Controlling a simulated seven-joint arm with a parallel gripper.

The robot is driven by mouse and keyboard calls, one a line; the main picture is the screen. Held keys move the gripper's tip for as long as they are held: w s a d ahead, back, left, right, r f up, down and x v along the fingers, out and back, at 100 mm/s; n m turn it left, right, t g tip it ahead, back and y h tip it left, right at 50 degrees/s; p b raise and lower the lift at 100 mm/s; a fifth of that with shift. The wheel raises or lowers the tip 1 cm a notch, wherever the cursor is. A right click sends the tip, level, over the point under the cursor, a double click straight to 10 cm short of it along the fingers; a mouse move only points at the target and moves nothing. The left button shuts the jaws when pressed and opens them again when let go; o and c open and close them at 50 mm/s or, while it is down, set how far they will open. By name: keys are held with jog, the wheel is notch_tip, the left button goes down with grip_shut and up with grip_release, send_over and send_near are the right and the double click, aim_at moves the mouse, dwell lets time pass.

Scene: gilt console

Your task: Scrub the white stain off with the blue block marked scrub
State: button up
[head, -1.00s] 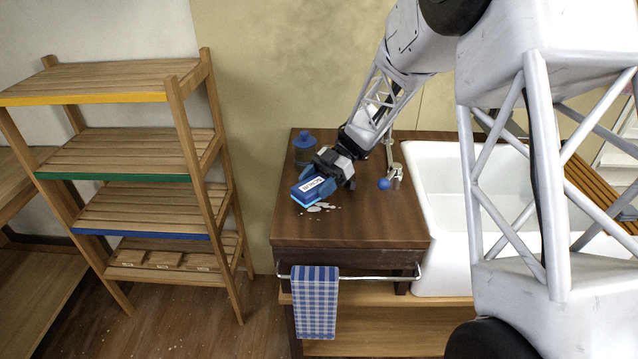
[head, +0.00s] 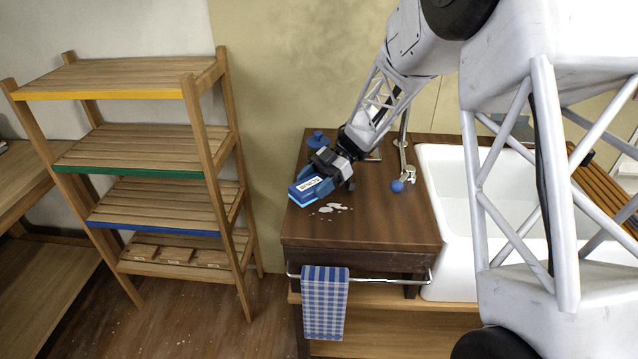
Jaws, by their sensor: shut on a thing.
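The blue block marked scrub (head: 309,191) has a white label on top and a lighter blue underside. My gripper (head: 322,177) is shut on it and holds it low over the wooden counter, near its left edge. I cannot tell whether the block touches the counter. The white stain (head: 334,207) shows as several pale patches on the dark wood, just right of and in front of the block. The block may hide part of it.
A blue-topped bottle (head: 318,138) stands behind my gripper. The tap (head: 404,160) with a blue knob (head: 397,186) is to the right, beside the white sink (head: 440,200). A checked towel (head: 325,300) hangs from the front rail. A wooden shelf rack (head: 150,170) stands left.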

jog(key=shift+s+a+f, duration=0.1)
jog(key=shift+f, duration=0.1)
jog(key=shift+r, duration=3.2)
jog(key=shift+r, duration=0.15)
jog(key=shift+r, duration=1.35)
jog(key=shift+f, duration=2.9)
jog(key=shift+f, duration=0.15)
